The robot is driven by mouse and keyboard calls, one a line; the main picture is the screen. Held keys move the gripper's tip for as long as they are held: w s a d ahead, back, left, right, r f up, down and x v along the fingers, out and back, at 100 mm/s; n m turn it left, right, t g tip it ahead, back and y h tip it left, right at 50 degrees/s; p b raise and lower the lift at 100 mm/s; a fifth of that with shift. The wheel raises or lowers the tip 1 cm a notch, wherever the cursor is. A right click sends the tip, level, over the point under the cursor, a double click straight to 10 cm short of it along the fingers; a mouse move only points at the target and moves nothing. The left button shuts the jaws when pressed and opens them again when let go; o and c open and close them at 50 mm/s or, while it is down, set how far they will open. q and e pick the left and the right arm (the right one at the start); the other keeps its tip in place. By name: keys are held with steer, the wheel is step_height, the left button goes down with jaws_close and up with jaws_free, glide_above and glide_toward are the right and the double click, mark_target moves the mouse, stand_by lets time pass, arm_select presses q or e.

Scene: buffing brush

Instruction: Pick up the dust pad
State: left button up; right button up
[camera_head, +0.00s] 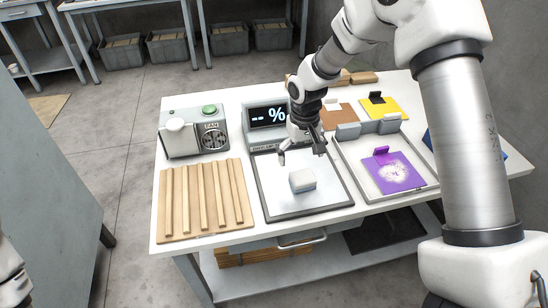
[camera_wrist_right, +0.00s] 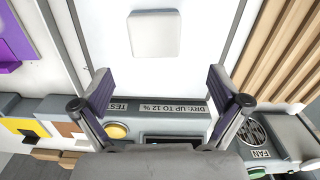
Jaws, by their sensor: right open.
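A small white block-shaped pad (camera_head: 302,180) lies on the pale plate of a grey-framed tester (camera_head: 352,203). It also shows in the right wrist view (camera_wrist_right: 154,35), flat and apart from the fingers. My right gripper (camera_head: 302,152) is open and empty above the plate, just behind the pad. In the right wrist view its two dark fingers (camera_wrist_right: 158,88) are spread wide. A purple card (camera_head: 397,172) with a white dusty patch and a purple tab lies in the tray to the right. Only a piece of my left arm shows at the lower left edge.
A slatted wooden board (camera_head: 192,232) lies left of the tester. A fan box (camera_head: 192,132) with a green button and a display (camera_head: 267,115) stand behind. Grey blocks (camera_head: 348,131) and a yellow card (camera_head: 384,107) are at the back right.

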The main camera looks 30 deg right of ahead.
mark_target(303, 176)
steer(key=s+f, duration=0.2)
steer(key=shift+s+d+f+p, duration=0.1)
steer(key=shift+d+f+p, duration=0.1)
steer(key=shift+f+p, duration=0.15)
steer(key=f, duration=0.2)
steer(key=w+f, duration=0.1)
steer(key=f, duration=0.1)
steer(key=shift+f+p, duration=0.4)
steer(key=shift+s+r, duration=0.1)
steer(key=shift+s, duration=0.15)
steer(key=shift+c, duration=1.3)
arm_select(q)
steer(key=shift+s+r, duration=0.45)
steer(key=shift+r, duration=0.4)
arm_select(e)
steer(key=c, duration=1)
